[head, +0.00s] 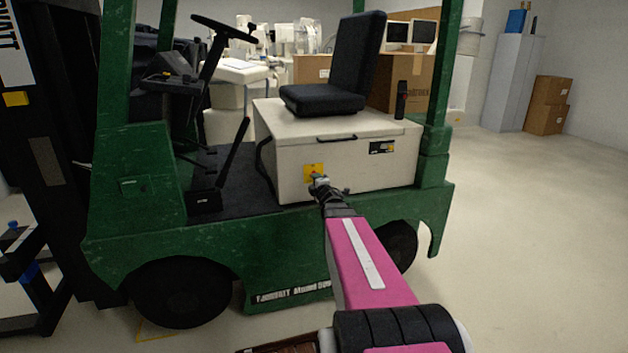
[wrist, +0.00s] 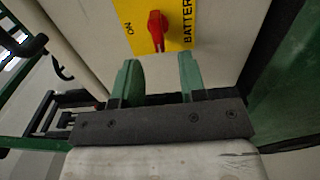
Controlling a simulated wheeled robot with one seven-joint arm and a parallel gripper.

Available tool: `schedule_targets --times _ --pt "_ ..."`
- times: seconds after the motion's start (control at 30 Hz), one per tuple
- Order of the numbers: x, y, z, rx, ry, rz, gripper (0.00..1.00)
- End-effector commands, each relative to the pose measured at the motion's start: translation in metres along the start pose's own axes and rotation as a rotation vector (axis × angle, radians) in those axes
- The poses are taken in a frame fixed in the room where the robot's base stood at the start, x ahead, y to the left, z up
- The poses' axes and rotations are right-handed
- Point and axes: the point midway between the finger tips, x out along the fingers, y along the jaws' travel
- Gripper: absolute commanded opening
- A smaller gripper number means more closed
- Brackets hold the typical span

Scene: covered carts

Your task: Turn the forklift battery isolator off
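The battery isolator is a red rotary knob (wrist: 157,27) on a yellow plate (wrist: 183,12) fixed to the cream battery box of the green forklift (head: 170,220). In the wrist view the plate reads "ON" on the left and "BATTER…" on the right, cut off by the frame's top edge. The knob's handle stands roughly upright in that view. The yellow plate (head: 311,168) also shows in the head view, partly behind my gripper (head: 318,183). In the wrist view my gripper (wrist: 160,75) has its two green fingers apart, with nothing between them, just short of the knob.
The cream battery box (head: 345,165) carries a black seat (head: 335,75). A steering wheel (head: 223,27) and a lever (head: 233,150) stand to the left. Boxes (head: 550,105) and a cabinet (head: 511,80) are at the back right. Floor at the right is clear.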

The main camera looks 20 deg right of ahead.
Motion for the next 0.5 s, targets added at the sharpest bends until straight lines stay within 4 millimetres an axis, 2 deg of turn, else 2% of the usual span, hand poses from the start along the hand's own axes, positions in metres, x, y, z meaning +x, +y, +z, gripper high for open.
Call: schedule_targets --times 0.03,0.2,0.33,0.5 --pt "-0.016 0.001 -0.001 0.000 -0.001 -0.001 0.38" --pt "-0.046 0.000 0.000 -0.001 -0.002 -0.002 0.38" --pt "-0.058 0.000 0.000 -0.001 -0.001 -0.001 0.38" --pt "-0.060 0.000 0.000 -0.001 -0.001 -0.001 0.38"
